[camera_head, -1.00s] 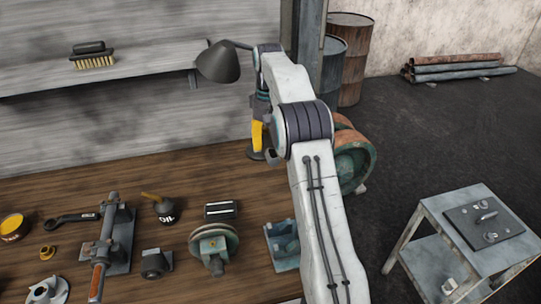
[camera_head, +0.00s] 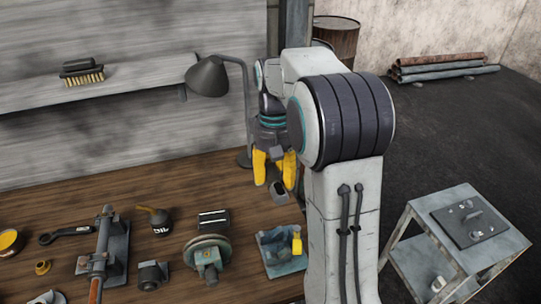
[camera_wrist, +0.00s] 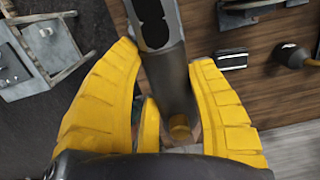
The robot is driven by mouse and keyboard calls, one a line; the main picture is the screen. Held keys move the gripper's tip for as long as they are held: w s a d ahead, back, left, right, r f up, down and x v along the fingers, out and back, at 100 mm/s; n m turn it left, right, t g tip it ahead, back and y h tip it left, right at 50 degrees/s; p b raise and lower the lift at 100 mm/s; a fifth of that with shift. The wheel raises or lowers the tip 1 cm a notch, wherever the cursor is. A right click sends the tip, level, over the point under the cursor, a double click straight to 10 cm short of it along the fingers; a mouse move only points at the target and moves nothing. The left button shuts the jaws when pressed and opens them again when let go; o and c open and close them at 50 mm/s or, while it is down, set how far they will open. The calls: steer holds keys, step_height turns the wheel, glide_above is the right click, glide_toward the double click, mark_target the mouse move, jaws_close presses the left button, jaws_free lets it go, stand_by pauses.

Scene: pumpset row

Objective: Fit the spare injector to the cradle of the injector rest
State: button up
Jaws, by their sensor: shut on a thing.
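My gripper (camera_head: 274,174) has yellow fingers and hangs above the bench's back right part. It is shut on a grey cylindrical part, seemingly the spare injector (camera_wrist: 172,85), which lies between the fingers in the wrist view (camera_wrist: 165,65). That part has a dark hollow at its far end and a brass-coloured end close to the palm. Its grey end (camera_head: 279,189) shows below the fingers in the head view. A blue-grey block with a yellow piece on it, seemingly the injector rest (camera_head: 276,258), stands on the bench below, apart from the gripper. My arm partly hides its right side; I cannot make out the cradle.
A round-flanged green part (camera_head: 209,252), a black box (camera_head: 213,219), an oil can (camera_head: 159,221) and a long clamp-like tool (camera_head: 103,245) stand left of the rest. A lamp (camera_head: 208,77) stands behind. A metal cart (camera_head: 428,215) is at right.

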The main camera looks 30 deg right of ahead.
steer(key=s+a+f, duration=0.1)
steer(key=s+f, duration=0.3)
steer(key=f, duration=0.1)
steer(key=shift+f, duration=0.3)
stand_by(0.7)
